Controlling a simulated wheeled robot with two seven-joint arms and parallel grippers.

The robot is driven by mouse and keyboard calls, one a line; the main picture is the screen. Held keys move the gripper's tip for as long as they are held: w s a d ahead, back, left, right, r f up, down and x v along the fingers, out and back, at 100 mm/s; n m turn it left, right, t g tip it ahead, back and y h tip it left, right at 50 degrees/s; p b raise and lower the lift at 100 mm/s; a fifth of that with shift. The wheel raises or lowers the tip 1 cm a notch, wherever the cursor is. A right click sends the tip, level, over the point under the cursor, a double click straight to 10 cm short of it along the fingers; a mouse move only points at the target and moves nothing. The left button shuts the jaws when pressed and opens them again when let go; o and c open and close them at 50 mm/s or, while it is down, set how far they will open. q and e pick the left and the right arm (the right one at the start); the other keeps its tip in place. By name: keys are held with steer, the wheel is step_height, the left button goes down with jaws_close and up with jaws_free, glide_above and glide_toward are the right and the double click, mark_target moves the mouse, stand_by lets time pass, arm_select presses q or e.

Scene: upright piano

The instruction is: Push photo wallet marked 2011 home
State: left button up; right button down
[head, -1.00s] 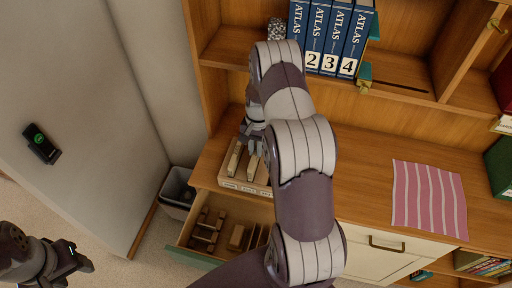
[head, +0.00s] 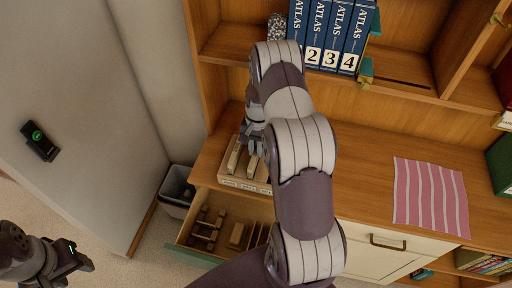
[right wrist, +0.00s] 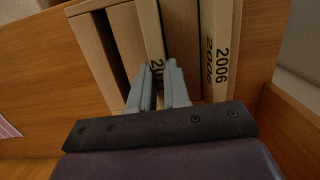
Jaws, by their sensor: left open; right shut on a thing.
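A pale box (head: 240,184) with upright slots stands on the wooden counter, partly hidden by my right arm. In the right wrist view a cream photo wallet (right wrist: 151,28) stands in a slot; only "20" of its mark can be read, the rest hidden by my fingers. My right gripper (right wrist: 159,68) is shut on this wallet's near end. Another wallet marked 2006 (right wrist: 217,50) stands to its right, apart from the fingers. In the head view my right gripper (head: 252,148) is over the box. My left gripper (head: 88,258) is open and empty, low at the left.
An open drawer (head: 190,255) with wooden pieces is below the box. Numbered atlases (head: 335,38) stand on the shelf above. A pink striped cloth (head: 430,195) lies on the counter at right. A grey bin (head: 177,187) stands by the wall. The counter between box and cloth looks clear.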

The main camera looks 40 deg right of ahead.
steer(key=c, duration=1)
jaws_free()
steer(key=r, duration=0.4)
steer(key=d+r, duration=0.1)
steer(key=r, duration=0.3)
steer(key=w+r, duration=0.1)
steer(key=r, duration=0.3)
steer(key=shift+d+r+b, duration=0.25)
steer(key=shift+b, duration=0.1)
